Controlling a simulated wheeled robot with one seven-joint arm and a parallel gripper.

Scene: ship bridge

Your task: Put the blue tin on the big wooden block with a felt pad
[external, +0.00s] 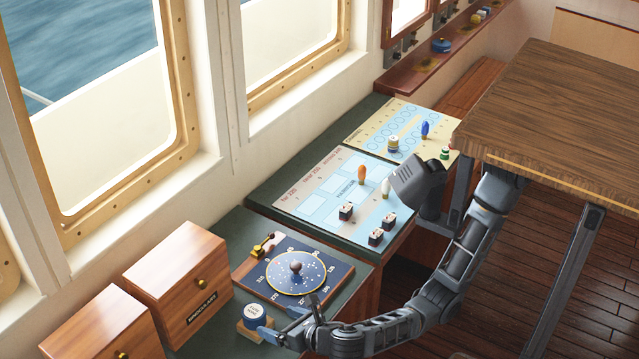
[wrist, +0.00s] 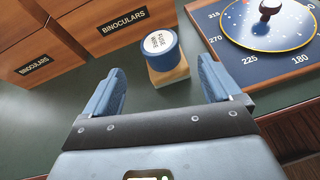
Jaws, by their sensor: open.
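The blue tin (external: 255,313) has a white top and stands upright on a pale wooden block (external: 246,332), at the front end of the green counter. In the wrist view the tin (wrist: 161,50) shows printed lettering on its lid, and the block (wrist: 168,76) shows under it. The block's top is mostly hidden by the tin, so I cannot make out a felt pad. My gripper (external: 286,318) is open and empty beside the tin. In the wrist view my gripper's blue fingers (wrist: 161,66) are spread wide, and neither visibly touches the tin.
Wooden binoculars boxes (external: 176,276) stand left of the tin. A compass-dial board (external: 296,268) with a brass lever lies behind it. Farther back, charts (external: 345,190) carry pegs and small blocks. A wooden table (external: 560,110) stands at right. Some counter around the block is clear.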

